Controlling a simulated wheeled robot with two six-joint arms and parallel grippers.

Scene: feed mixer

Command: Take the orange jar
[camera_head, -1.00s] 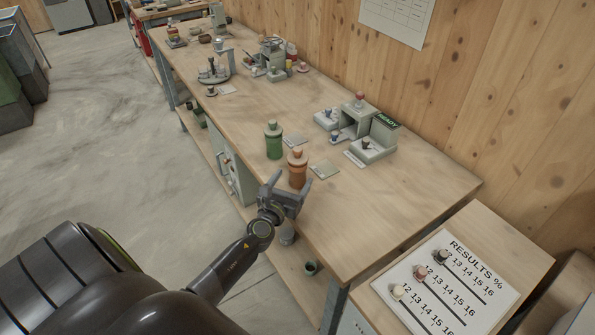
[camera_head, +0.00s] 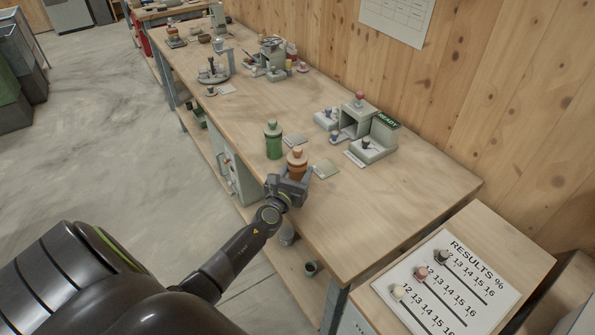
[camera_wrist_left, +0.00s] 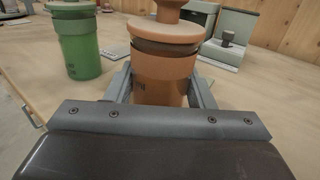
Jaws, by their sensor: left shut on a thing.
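The orange jar (camera_head: 297,160) stands upright on the wooden bench near its front edge, with a knobbed lid. My left gripper (camera_head: 291,180) is at the jar, its fingers shut on the jar's body from the front. In the left wrist view the orange jar (camera_wrist_left: 163,65) sits between the two fingers of the gripper (camera_wrist_left: 160,92), one on each side. The jar's lower part is hidden behind the gripper. My right gripper is not in view.
A green jar (camera_head: 273,140) stands close to the left of the orange one. A grey device with a small screen (camera_head: 373,140) stands behind to the right. Flat pads (camera_head: 325,169) lie nearby. A side table with a results sheet (camera_head: 448,287) is at lower right. The bench's right part is clear.

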